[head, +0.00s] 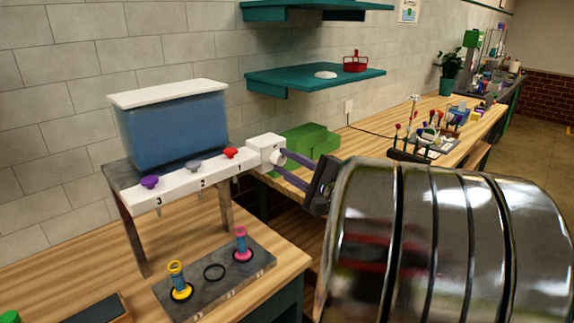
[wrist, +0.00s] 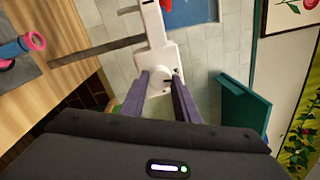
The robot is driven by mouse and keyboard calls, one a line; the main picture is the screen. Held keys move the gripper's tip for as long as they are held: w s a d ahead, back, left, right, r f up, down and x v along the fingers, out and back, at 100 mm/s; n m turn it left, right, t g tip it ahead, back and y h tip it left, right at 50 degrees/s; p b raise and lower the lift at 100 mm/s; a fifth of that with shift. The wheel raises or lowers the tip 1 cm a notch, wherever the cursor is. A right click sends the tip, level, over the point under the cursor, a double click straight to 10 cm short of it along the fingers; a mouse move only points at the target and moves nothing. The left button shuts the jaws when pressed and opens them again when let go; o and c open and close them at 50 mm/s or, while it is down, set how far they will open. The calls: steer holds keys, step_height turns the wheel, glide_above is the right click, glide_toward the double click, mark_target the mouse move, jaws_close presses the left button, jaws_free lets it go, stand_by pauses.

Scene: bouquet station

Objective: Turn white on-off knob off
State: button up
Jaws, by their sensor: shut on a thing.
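The white on-off knob (wrist: 159,79) sits on the end of a white box at the right end of the dispenser bar. In the head view the white box (head: 262,147) shows, with the knob's face partly behind my fingers. My gripper (head: 281,160) reaches in from the right. In the wrist view its two purple fingers (wrist: 161,85) stand on either side of the round knob, shut on it. A small dark mark shows on the knob's face. The dispenser bar (head: 192,184) carries purple, grey and red knobs marked 3, 2 and 1, under a blue tank (head: 176,130) with a white lid.
A grey holder (head: 215,272) with a yellow and a pink piece stands on the wooden table below. A green block (head: 310,140) lies behind my fingers. Teal shelves (head: 315,76) hang on the wall. A bench with flowers (head: 430,130) stands at the back right.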

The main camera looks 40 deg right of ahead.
steer(key=shift+a+f+n, duration=0.1)
steer(key=shift+f+n, duration=0.05)
steer(key=shift+n, duration=1.15)
steer(key=o, duration=1)
steer(key=shift+o, duration=0.2)
steer(key=shift+s, duration=0.1)
steer(key=s, duration=1.3)
steer(key=shift+s+d+f, duration=0.25)
steer(key=shift+s+f, duration=0.05)
steer(key=shift+f, duration=0.15)
